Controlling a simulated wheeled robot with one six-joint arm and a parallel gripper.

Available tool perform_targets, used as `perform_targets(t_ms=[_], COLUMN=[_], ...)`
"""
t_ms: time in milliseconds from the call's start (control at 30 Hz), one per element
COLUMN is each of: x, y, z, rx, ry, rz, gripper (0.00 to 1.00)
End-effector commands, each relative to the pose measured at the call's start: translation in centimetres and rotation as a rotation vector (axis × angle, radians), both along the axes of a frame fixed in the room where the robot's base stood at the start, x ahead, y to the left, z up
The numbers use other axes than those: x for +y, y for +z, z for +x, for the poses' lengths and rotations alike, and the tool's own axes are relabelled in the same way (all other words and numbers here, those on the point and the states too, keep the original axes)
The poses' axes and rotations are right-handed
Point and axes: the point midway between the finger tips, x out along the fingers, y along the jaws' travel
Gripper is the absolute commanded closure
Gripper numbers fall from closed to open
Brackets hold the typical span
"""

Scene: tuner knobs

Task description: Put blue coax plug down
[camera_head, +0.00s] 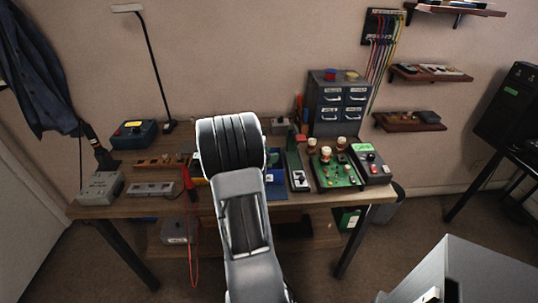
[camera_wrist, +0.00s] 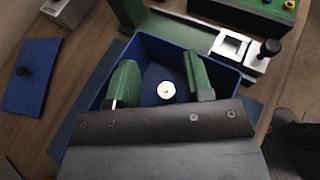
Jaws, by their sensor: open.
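In the wrist view my gripper (camera_wrist: 162,78) has its two green fingers apart, inside or just over a blue open tray (camera_wrist: 222,72). A small round pale piece with a brassy centre (camera_wrist: 167,91) shows between the fingers, low in the tray. It may be the end of the blue coax plug; its body does not stand out from the dark blue tray, so I cannot tell. No finger visibly touches it. In the head view my arm hides the gripper and most of the tray.
A blue plate with a black knob (camera_wrist: 30,75) lies left of the tray. A pale device with a black knob (camera_wrist: 245,48) stands close at its right. The workbench (camera_head: 130,207) also holds a green circuit board (camera_head: 335,172) and a drawer cabinet (camera_head: 340,103).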

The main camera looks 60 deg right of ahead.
Motion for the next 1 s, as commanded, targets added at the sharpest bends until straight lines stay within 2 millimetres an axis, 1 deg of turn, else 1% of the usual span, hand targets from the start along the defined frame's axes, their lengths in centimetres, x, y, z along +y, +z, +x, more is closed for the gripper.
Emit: perform_targets(t_ms=[133,267,367,500,700,833,1000], x=[0.0,0.2,2.0,4.5,7.7,9.1,10.1], y=[0.5,1.8,2.2,3.3,4.6,5.3,5.7], z=[0.0,0.1,0.9,1.9,3.0,3.5,3.9], rx=[0.000,-0.001,-0.001,-0.003,-0.001,-0.002,-0.001], ry=[0.000,0.002,0.005,0.005,0.004,0.003,0.002], rz=[0.000,0.000,-0.002,-0.002,-0.001,-0.002,0.000], gripper=[0.53,0.53,0.53,0.53,0.53,0.53,0.53])
